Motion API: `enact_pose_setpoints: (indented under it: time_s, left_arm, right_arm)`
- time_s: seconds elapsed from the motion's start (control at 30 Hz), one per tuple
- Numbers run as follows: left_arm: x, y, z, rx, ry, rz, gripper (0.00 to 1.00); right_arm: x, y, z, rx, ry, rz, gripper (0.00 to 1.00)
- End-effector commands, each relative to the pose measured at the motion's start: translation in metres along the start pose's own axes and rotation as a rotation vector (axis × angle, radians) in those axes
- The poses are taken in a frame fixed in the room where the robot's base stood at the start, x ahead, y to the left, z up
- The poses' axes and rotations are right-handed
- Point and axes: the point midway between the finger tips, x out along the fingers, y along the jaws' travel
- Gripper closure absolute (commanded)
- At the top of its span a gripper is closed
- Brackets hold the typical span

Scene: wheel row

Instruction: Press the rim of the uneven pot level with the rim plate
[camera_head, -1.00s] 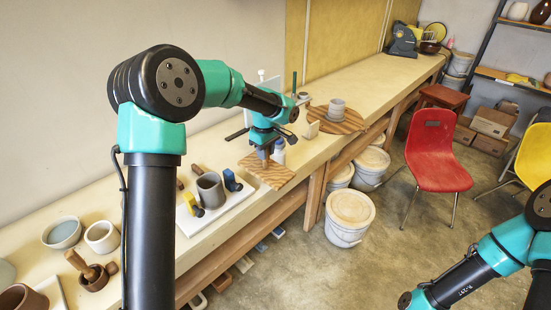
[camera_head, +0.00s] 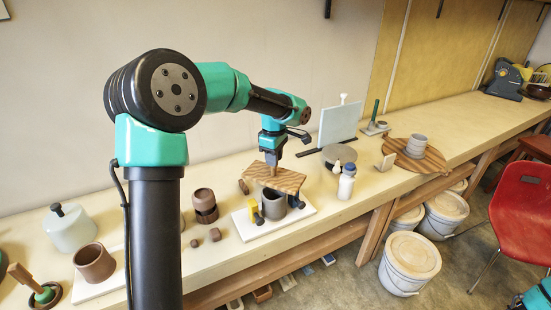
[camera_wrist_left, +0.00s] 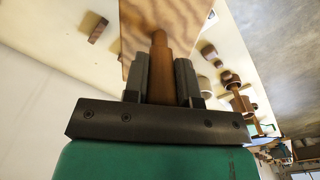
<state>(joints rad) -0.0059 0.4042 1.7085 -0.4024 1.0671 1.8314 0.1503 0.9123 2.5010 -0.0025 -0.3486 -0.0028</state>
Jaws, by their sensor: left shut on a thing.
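The rim plate (camera_head: 290,182) is a flat striped wooden board with an upright round peg handle (camera_wrist_left: 160,62). My left gripper (camera_head: 272,163) is shut on that handle, and the plate shows in the left wrist view (camera_wrist_left: 190,20). My right gripper is out of view; only a bit of that arm shows bottom right.
A white bottle (camera_head: 346,184) stands right of the white board. A round wooden board with grey bowls (camera_head: 416,146) is farther right.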

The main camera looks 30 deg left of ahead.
Motion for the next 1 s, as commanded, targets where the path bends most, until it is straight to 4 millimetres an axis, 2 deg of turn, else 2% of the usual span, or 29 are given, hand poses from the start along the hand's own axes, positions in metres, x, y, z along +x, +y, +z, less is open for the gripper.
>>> enact_pose_setpoints:
  time_s: [0.27, 0.7, 1.0]
  left_arm:
    - [0.007, 0.0, 0.001, 0.001, 0.0, -0.002, 1.0]
    - [0.046, 0.0, 0.001, 0.001, 0.0, 0.0, 1.0]
    - [0.05, 0.0, 0.001, 0.001, 0.0, 0.001, 1.0]
  right_arm:
    - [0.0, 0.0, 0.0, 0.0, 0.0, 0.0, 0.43]
    - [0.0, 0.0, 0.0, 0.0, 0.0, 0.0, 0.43]
    - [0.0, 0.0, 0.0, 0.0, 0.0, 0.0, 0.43]
